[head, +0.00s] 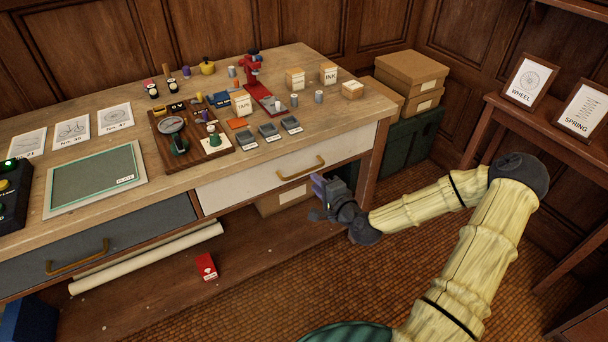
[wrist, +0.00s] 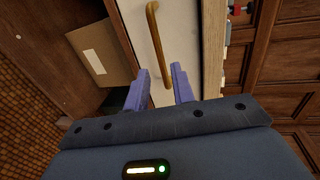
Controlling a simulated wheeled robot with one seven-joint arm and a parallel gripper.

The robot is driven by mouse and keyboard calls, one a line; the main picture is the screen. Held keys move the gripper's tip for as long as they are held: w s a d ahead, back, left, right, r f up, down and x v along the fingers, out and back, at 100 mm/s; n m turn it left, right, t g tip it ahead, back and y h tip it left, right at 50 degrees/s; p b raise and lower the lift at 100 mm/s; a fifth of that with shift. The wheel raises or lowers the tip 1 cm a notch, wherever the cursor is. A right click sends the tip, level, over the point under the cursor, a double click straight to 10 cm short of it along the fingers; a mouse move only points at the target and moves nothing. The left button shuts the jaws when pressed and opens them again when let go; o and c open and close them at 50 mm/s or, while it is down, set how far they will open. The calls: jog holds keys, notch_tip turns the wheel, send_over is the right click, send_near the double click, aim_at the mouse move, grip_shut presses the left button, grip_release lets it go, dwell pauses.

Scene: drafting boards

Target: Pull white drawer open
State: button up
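The white drawer (head: 240,188) is in the front of the wooden workbench, its face looking flush with the bench front. It has a curved brass handle (head: 301,170). In the wrist view the white drawer face (wrist: 185,35) fills the upper middle, and the brass handle (wrist: 156,45) runs lengthwise ahead of the fingers. My gripper (head: 316,186) is in front of the drawer's right part, just below and right of the handle. In the wrist view my gripper (wrist: 158,80) has its two purple fingers apart with nothing held between them. The handle looks beyond the fingertips; contact is not clear.
A grey drawer (head: 100,240) with its own brass handle is at left. Cardboard boxes (head: 408,75) stand on a green cabinet (head: 415,135) at right. A cardboard box (head: 283,198) sits below the white drawer. Tools crowd the benchtop (head: 330,120).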

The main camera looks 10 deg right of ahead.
aim_at(304, 171)
jog(key=b+x, duration=0.1)
jog(key=x, duration=0.7)
jog(key=shift+w, duration=0.1)
jog(key=shift+c, duration=0.3)
grip_shut()
